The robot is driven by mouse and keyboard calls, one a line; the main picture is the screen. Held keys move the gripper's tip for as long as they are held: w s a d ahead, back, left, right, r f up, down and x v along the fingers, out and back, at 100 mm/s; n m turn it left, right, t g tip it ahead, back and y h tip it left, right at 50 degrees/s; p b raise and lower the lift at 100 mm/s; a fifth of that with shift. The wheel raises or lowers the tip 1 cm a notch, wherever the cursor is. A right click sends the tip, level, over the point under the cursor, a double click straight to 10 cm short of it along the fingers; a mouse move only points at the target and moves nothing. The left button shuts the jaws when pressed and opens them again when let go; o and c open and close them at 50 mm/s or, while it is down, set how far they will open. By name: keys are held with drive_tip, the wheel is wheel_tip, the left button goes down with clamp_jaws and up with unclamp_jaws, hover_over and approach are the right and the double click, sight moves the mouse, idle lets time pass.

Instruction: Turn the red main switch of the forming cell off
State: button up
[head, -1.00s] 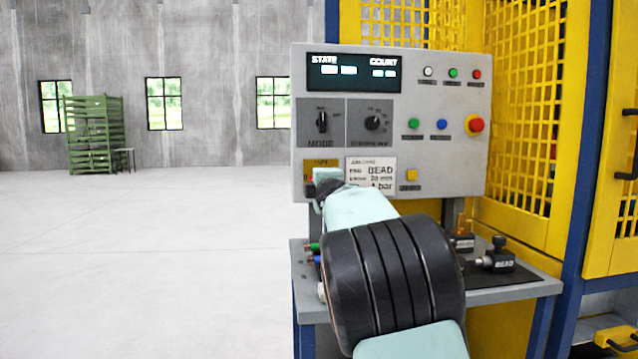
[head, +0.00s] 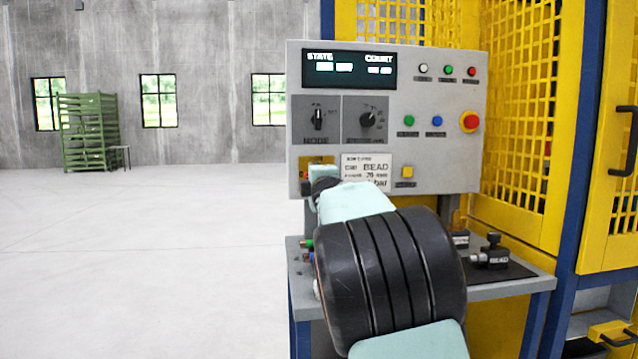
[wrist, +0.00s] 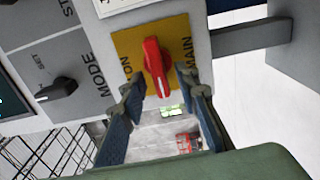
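The red main switch (wrist: 157,67) is a red handle on a yellow plate (wrist: 126,44) in the wrist view, with the words ON and MAIN beside it. The handle lies along the picture's vertical, tilted slightly. My gripper (wrist: 158,84) is open, its two dark fingertips on either side of the handle's lower end. Gaps show between fingers and handle; I cannot tell how far off the panel the tips are. In the head view the yellow plate (head: 317,161) shows at the panel's lower left, with my arm's end covering most of the switch.
The grey control panel (head: 440,150) carries a mode knob (head: 318,119), a second knob (head: 367,119), buttons and a red emergency stop (head: 469,121). Below is a shelf (head: 510,291) with small fixtures. Yellow mesh guarding (head: 520,120) stands right; open floor lies left.

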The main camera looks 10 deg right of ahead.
drive_tip(key=s, duration=1.1)
drive_tip(key=shift+d, duration=0.1)
